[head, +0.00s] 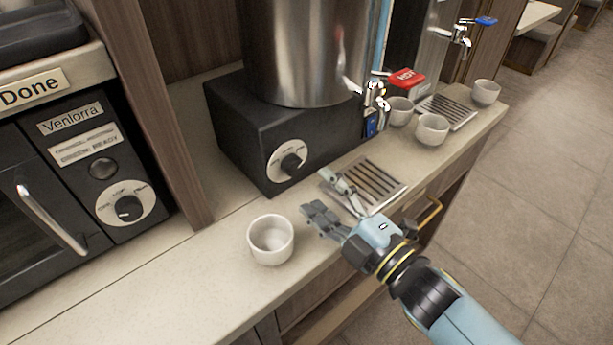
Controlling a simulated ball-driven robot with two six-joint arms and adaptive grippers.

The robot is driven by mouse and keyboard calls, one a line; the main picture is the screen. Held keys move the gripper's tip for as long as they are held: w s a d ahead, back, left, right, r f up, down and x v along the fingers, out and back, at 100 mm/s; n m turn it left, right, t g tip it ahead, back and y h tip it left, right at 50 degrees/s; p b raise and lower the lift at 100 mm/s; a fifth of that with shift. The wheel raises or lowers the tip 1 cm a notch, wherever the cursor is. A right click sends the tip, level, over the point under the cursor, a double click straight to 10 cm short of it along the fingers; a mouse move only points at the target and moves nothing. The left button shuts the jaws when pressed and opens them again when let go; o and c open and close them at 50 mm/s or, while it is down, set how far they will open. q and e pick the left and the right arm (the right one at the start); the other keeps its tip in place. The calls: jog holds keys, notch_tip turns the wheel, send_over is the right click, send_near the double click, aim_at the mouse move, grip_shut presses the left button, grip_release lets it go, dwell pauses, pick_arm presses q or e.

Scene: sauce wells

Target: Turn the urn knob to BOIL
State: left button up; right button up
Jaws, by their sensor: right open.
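The urn is a steel cylinder (308,50) on a black base (240,135) on the counter. Its knob (291,164) is black on a pale round dial on the front of the base. The dial's lettering is too small to read, so I cannot tell the setting. My right gripper (322,198) is open and empty, in front of the urn base and to the lower right of the knob, apart from it. It partly covers the drip grate. My left gripper is not in view.
A white cup (270,239) stands on the counter just left of my right gripper. A metal drip grate (372,180) lies right of the knob. An oven (75,180) is at left.

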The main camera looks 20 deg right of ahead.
jog(key=v, duration=0.6)
dwell(0.4)
